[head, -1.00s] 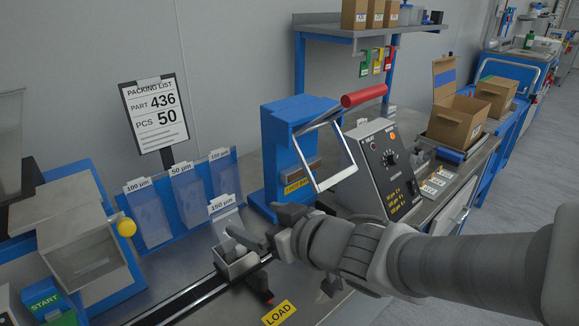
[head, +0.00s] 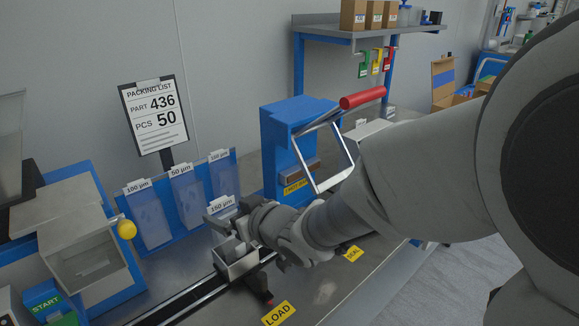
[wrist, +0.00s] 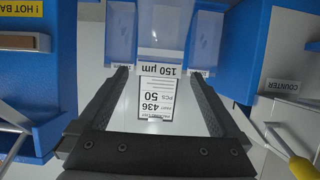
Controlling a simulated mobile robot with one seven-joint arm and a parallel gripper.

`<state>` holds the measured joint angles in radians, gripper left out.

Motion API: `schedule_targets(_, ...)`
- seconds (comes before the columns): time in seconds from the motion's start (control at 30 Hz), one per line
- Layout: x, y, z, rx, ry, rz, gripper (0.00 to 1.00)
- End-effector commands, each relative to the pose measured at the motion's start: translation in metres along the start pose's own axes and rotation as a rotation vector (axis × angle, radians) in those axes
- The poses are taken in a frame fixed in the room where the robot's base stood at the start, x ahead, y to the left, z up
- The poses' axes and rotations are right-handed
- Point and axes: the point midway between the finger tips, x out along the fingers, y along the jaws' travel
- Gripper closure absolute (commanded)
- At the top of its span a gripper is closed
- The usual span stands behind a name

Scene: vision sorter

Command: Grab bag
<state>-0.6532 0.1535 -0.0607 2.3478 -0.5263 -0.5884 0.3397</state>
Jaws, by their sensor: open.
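Clear bluish bags hang on a blue rack. They are the 100 µm bag (head: 150,217), the 50 µm bag (head: 189,200) and a farther bag (head: 223,178) with a small label. A nearer 150 µm bag (head: 222,213) stands in front, partly hidden by my gripper (head: 218,226). In the wrist view my gripper (wrist: 160,72) is open and empty. The 150 µm bag (wrist: 160,32) and its label lie upside down just past the fingertips, centred between them. I cannot tell whether a finger touches it.
A metal tray (head: 235,264) on a rail is just under my gripper. The blue sealer (head: 285,140) with a red handle stands to the right. A packing list (head: 155,115) reads part 436, pcs 50. A machine with a yellow knob (head: 127,229) is at left.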

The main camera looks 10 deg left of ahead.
Motion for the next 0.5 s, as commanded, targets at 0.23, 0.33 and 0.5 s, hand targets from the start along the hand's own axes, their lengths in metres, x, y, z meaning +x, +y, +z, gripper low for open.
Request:
schedule_targets(0.23, 0.037, 0.0, -0.001, 0.0, -0.002, -0.002, 0.0)
schedule_targets(0.33, 0.045, 0.001, -0.002, 0.0, -0.001, -0.001, 0.0)
schedule_targets(0.5, 0.047, 0.001, -0.003, 0.0, 0.0, 0.0, 0.0)
